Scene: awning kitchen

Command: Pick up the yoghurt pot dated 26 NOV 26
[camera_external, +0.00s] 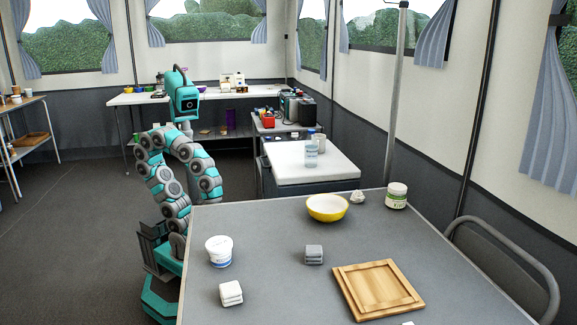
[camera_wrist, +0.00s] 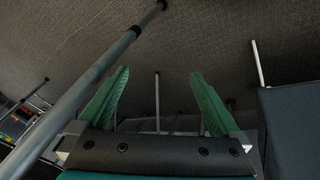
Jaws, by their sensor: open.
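A white pot with a blue-marked label (camera_external: 219,251) stands upright on the near grey table (camera_external: 270,235), at its left side. A second white pot with a green label (camera_external: 396,196) stands at the table's far right corner. No date can be read on either pot, so I cannot tell which is dated 26 NOV 26. My gripper (camera_wrist: 160,73) shows in the wrist view with its two green fingers apart and nothing between them. It points towards the dark floor. In the external view my arm is folded beside the table's left edge, and the fingers cannot be made out.
A yellow bowl (camera_external: 327,208), a wooden board (camera_external: 378,289), a grey block stack (camera_external: 314,255) and a white one (camera_external: 231,293) are on the table. A clear jar (camera_external: 311,153) stands on the white-topped counter behind. A grey chair (camera_external: 505,255) is at right. Bare tabletop lies between the objects.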

